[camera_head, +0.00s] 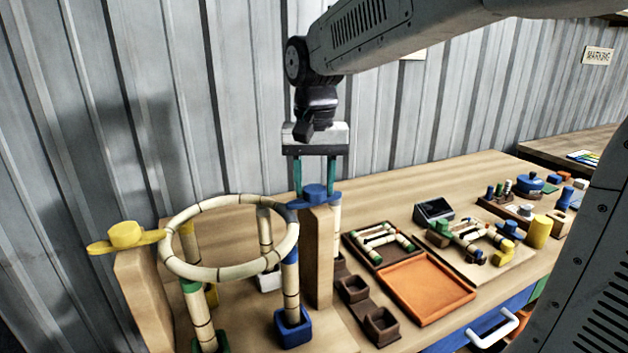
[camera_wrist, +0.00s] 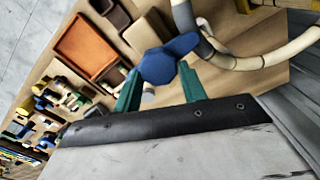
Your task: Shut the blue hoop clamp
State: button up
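The blue hoop clamp (camera_head: 316,196) sits on top of a wooden post (camera_head: 320,255). Its knob is at the post top, and its arm points left to the rim of the pale rattan hoop (camera_head: 230,270). In the wrist view the blue clamp (camera_wrist: 160,66) has its narrow end by the hoop (camera_wrist: 222,62); whether it overlaps the rim is unclear. My gripper (camera_head: 315,190) points down over the clamp, its teal fingers apart on either side of the knob. Gaps seem to remain; contact cannot be told. The fingers also show in the wrist view (camera_wrist: 158,80).
A yellow clamp (camera_head: 126,236) sits on the left post, its arm reaching the hoop. Rattan uprights stand under the hoop, one in a blue foot (camera_head: 293,328). An orange tray (camera_head: 427,289), brown cups (camera_head: 381,326) and part trays lie to the right. A metal wall stands behind.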

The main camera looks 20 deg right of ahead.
aim_at(315, 186)
jog(key=shift+o, duration=1.2)
notch_tip(315, 186, up, 8)
jog(key=shift+f, duration=0.1)
